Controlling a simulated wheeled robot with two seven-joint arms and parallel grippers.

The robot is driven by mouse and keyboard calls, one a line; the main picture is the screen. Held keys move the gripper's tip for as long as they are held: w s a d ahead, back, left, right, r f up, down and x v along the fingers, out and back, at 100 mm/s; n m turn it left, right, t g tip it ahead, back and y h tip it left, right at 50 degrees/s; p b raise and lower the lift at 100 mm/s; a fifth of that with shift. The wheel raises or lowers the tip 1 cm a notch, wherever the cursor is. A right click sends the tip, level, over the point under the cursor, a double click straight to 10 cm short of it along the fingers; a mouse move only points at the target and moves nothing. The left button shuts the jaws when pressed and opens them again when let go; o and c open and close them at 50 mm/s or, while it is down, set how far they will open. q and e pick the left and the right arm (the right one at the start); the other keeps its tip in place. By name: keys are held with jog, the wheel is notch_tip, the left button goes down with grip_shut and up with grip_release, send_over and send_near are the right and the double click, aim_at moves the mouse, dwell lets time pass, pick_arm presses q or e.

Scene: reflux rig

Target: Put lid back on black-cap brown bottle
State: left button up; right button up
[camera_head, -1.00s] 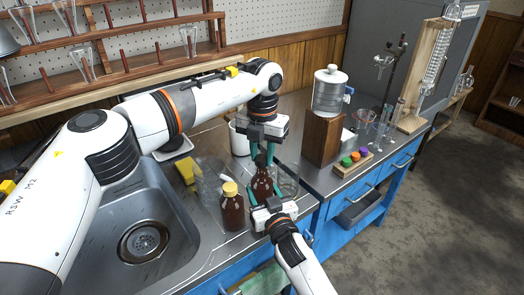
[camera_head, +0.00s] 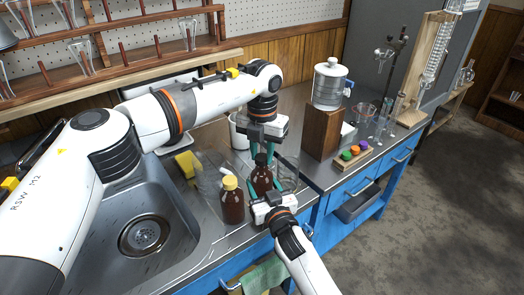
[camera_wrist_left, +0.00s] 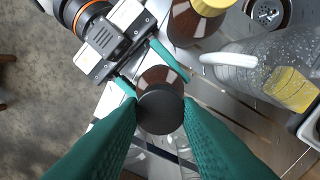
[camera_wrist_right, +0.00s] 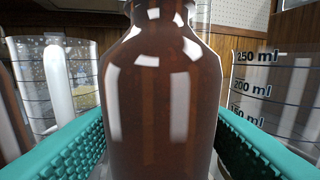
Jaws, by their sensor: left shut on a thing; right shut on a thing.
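A brown glass bottle (camera_head: 262,181) stands upright at the counter's front, beside the sink. My right gripper (camera_head: 265,194) is shut around its body; in the right wrist view the bottle (camera_wrist_right: 160,105) fills the space between the green fingers. A black cap (camera_head: 261,159) is at the bottle's mouth, between the fingers of my left gripper (camera_head: 262,154), which reaches down from above. In the left wrist view the round cap (camera_wrist_left: 160,112) lies over the bottle (camera_wrist_left: 160,76). Whether it is seated on the neck cannot be told.
A yellow-cap brown bottle (camera_head: 232,206) stands close on the left. A clear beaker (camera_head: 287,172) is close on the right. A sponge (camera_head: 186,164), the sink (camera_head: 143,236) and a wooden block (camera_head: 322,132) are nearby.

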pick_arm(q)
jog(key=shift+f, duration=0.55)
